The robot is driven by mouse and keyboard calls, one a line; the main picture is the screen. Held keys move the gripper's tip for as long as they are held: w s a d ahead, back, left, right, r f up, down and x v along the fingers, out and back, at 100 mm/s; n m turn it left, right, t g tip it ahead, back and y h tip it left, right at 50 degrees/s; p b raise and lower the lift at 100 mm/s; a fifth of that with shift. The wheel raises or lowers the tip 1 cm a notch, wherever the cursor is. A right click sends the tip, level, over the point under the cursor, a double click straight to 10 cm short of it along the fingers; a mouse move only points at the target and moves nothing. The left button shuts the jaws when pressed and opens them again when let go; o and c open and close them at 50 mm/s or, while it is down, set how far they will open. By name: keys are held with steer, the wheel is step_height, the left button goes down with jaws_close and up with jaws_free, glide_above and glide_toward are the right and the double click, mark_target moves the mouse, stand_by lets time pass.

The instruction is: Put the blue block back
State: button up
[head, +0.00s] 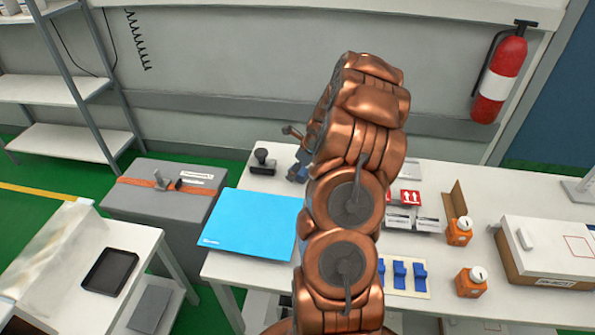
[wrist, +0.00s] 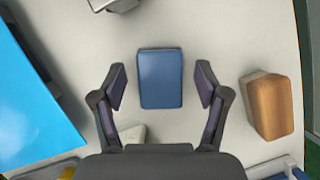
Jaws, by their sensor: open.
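The blue block (wrist: 160,79) lies on the white table top, in the middle of the wrist view. My gripper (wrist: 160,86) is open, with one finger to the left of the block and one to the right. Gaps show between the block and both fingers, and the gripper holds nothing. In the head view my copper arm hides most of the gripper and I cannot make out the block for sure.
A bright blue mat (head: 253,222) lies left of my arm, with a black stamp-like object (head: 263,162) behind it. A wooden block (wrist: 270,105) stands right of the gripper. Blue clips (head: 399,275), orange bottles (head: 471,281) and a white box (head: 548,247) occupy the right.

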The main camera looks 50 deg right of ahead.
steer(key=a+b+v, duration=0.1)
steer(key=b+v, duration=0.1)
steer(key=v, duration=0.9)
steer(key=shift+d, duration=0.4)
steer(key=s+a+r+n+g+y, duration=0.1)
steer(key=s+a+r+n+g, duration=0.15)
steer(key=a+n, duration=0.8)
steer(key=s+a+r+n+g, duration=0.15)
steer(key=a+r+n, duration=0.35)
steer(key=a, duration=1.1)
steer(key=s+a+n+g+h, duration=0.1)
steer(key=s+a+n, duration=0.4)
steer(key=s+n, duration=0.4)
steer(key=s+a+n+g+h, duration=0.1)
steer(key=s+a+n, duration=0.5)
steer(key=s+n, duration=0.3)
steer(key=s, duration=0.4)
steer(key=shift+a+f, duration=0.3)
steer(key=shift+f, duration=0.1)
